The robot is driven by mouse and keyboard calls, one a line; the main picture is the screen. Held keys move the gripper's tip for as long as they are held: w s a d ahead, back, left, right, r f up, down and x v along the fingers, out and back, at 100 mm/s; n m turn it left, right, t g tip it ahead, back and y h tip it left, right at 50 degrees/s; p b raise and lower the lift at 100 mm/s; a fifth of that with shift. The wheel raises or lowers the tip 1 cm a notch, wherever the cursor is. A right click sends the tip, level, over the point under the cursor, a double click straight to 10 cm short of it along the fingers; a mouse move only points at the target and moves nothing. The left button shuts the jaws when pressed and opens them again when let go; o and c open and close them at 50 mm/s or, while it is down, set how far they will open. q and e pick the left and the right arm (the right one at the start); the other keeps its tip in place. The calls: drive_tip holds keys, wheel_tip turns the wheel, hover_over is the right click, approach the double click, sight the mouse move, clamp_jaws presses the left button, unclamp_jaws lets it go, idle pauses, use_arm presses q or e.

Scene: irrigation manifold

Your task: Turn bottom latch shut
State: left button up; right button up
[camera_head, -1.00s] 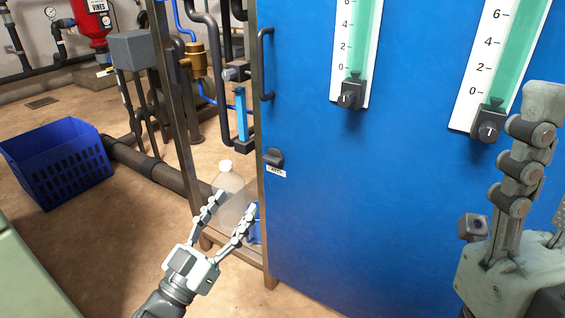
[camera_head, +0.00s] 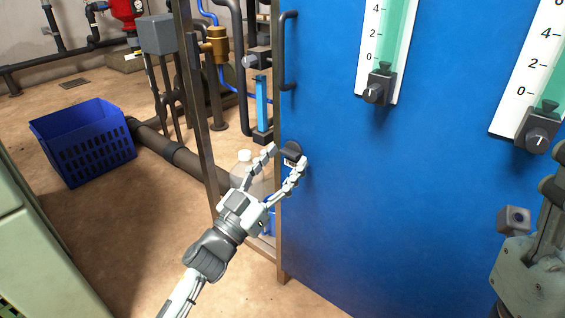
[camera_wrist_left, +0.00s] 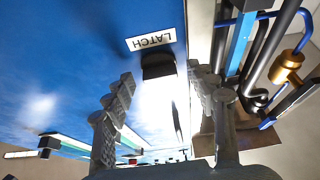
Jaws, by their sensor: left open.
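The bottom latch is a small black knob (camera_head: 292,151) on the left edge of the blue panel (camera_head: 400,200), below the bar handle. My left gripper (camera_head: 286,156) is open with its fingertips at the latch, one on either side of it. In the left wrist view the black latch (camera_wrist_left: 158,66) sits between and beyond the open fingers, next to a white label reading LATCH (camera_wrist_left: 150,39). I cannot tell whether the fingers touch it. My right gripper (camera_head: 525,270) is partly in view at the right edge, cut off by the frame.
A dark bar handle (camera_head: 288,50) stands out above the latch. A translucent bottle (camera_head: 246,165) is behind my left gripper, near the metal frame post. Pipes and a brass fitting (camera_head: 216,45) are left of the panel. A blue crate (camera_head: 85,145) is on the floor.

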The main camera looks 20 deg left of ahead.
use_arm(q)
drive_tip(key=c, duration=1.2)
drive_tip(key=shift+o, duration=0.2)
